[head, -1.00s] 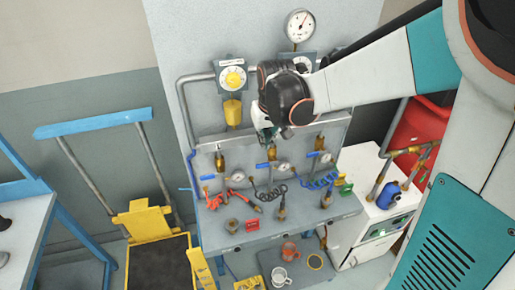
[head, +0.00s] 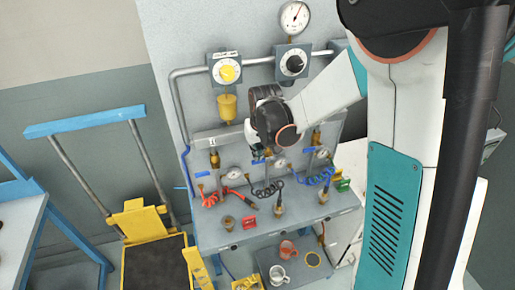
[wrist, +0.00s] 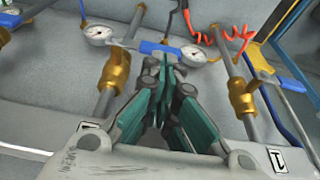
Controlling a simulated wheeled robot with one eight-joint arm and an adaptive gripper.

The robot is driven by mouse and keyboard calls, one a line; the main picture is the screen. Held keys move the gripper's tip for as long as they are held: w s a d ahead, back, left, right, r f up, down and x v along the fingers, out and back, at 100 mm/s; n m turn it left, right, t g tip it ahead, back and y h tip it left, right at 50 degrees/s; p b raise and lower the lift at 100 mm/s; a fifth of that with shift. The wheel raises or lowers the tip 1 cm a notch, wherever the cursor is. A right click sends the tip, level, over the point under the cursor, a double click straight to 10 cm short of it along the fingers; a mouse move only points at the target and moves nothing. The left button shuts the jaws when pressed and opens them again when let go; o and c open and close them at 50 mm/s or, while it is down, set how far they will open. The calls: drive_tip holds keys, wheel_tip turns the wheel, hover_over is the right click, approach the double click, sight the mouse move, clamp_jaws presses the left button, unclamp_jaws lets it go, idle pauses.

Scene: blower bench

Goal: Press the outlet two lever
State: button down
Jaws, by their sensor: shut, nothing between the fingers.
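The outlet two lever (wrist: 150,47) is a blue bar by the left brass valve (wrist: 116,75) in the wrist view. In the head view a small part of the blue lever (head: 257,161) shows just below my gripper (head: 257,152). My gripper (wrist: 165,65) is shut and empty, with its fingertips over the lever in the wrist view. I cannot tell whether they touch it. Much of the middle outlet is hidden behind my wrist in the head view.
Outlet one's brass valve (wrist: 243,98) and blue lever (wrist: 290,82) are close beside my gripper. Pressure gauges (wrist: 194,54) and coiled hoses, such as the red one (head: 209,197), crowd the bench. A mug (head: 278,274) stands on a lower tray.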

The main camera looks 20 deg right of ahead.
drive_tip(key=shift+a+f+b, duration=0.4)
drive_tip(key=shift+f+b, duration=0.2)
drive_tip(key=shift+b, duration=0.1)
idle(0.6)
wheel_tip(320, 180, down, 8)
drive_tip(key=n+h+b, duration=0.1)
drive_tip(key=h+b, duration=0.9)
drive_tip(key=b, duration=0.2)
drive_tip(key=shift+d+n+h, duration=0.3)
drive_tip(key=shift+r, duration=0.1)
